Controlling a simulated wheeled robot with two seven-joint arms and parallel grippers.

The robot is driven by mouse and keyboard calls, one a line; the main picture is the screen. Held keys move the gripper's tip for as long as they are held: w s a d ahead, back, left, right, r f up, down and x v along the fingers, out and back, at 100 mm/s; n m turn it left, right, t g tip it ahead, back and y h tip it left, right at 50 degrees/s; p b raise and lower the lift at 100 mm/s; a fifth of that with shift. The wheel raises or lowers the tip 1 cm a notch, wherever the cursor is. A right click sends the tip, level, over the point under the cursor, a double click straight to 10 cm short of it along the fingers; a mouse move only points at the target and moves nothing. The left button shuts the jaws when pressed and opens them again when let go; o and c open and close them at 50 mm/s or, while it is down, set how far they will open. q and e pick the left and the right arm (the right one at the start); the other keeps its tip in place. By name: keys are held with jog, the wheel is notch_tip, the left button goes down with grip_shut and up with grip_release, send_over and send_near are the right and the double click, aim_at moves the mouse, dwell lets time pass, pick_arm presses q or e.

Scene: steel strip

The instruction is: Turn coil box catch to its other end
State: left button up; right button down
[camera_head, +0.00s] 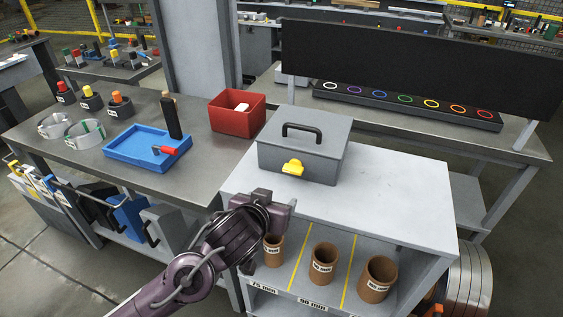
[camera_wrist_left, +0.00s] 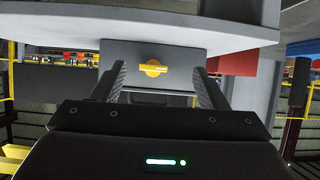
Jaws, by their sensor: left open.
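The coil box (camera_head: 303,150) is a grey lidded box with a black handle (camera_head: 302,130), standing on the light grey cabinet top. Its yellow catch (camera_head: 293,168) is on the front face, near the lid edge. In the left wrist view the yellow catch (camera_wrist_left: 152,68) shows between the two fingers, with its bar lying roughly level across a round hub. My left gripper (camera_head: 272,203) is open and empty, in front of the cabinet's front edge and apart from the box. My right gripper is in neither view.
A red bin (camera_head: 237,111) stands left of the box. A blue tray (camera_head: 148,147) with a red-handled tool lies on the left bench. Cardboard tubes (camera_head: 323,264) stand on the shelf below. The cabinet top (camera_head: 400,190) is clear right of the box.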

aim_at(292, 169)
pick_arm(q)
jog(key=shift+t+h, duration=0.3)
jog(key=shift+t, duration=0.3)
jog(key=w+d, duration=0.1)
jog(key=w, duration=0.1)
jog(key=w+d+p, duration=0.1)
jog(key=w, duration=0.2)
jog(key=w+d, duration=0.1)
jog(key=w, duration=0.2)
jog(key=shift+d+r+p, duration=0.15)
jog(key=shift+r+p, duration=0.15)
jog(key=shift+r, duration=0.05)
jog(key=shift+x, duration=0.8)
jog(key=shift+f, duration=0.1)
jog(key=shift+c, duration=0.5)
